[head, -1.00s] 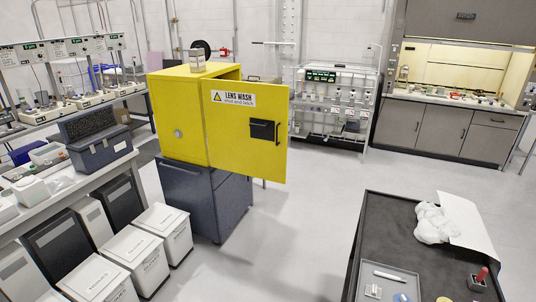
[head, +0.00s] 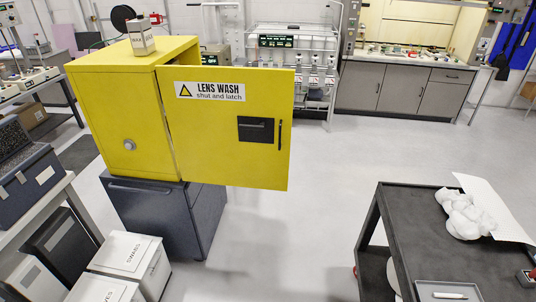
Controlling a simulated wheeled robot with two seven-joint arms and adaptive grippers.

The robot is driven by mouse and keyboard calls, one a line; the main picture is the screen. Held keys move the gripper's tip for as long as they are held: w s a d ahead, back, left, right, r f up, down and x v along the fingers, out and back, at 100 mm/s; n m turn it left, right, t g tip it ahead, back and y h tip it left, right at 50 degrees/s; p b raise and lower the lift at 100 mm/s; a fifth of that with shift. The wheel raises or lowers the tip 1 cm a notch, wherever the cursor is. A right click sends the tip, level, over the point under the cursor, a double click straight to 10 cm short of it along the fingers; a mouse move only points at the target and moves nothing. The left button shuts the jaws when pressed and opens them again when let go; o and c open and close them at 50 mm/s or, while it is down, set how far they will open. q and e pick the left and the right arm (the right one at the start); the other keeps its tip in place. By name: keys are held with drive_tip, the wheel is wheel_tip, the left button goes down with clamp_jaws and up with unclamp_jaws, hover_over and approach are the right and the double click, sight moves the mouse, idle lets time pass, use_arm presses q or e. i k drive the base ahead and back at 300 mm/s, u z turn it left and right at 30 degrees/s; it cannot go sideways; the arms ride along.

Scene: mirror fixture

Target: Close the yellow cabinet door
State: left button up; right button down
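The yellow cabinet (head: 115,105) stands on a dark blue-grey drawer unit (head: 150,210) at the left of the head view. Its yellow door (head: 215,145) is open and sticks out to the right. The door bears a "LENS WASH shut and latch" label (head: 233,91), a dark latch plate (head: 256,130) and a dark vertical handle (head: 280,135). A small box (head: 141,40) sits on top of the cabinet. The cabinet's inside is mostly hidden behind the door. Neither of my grippers is in view.
A dark cart (head: 440,230) with a crumpled white cloth (head: 464,214) and a tray (head: 448,291) stands at the right. White bins (head: 128,256) and a bench stand at the lower left. The floor (head: 300,225) between cabinet and cart is clear.

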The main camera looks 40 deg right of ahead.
sight(205, 106)
drive_tip(key=z, duration=1.85)
drive_tip(key=i, duration=0.5)
drive_tip(key=u, duration=1.1)
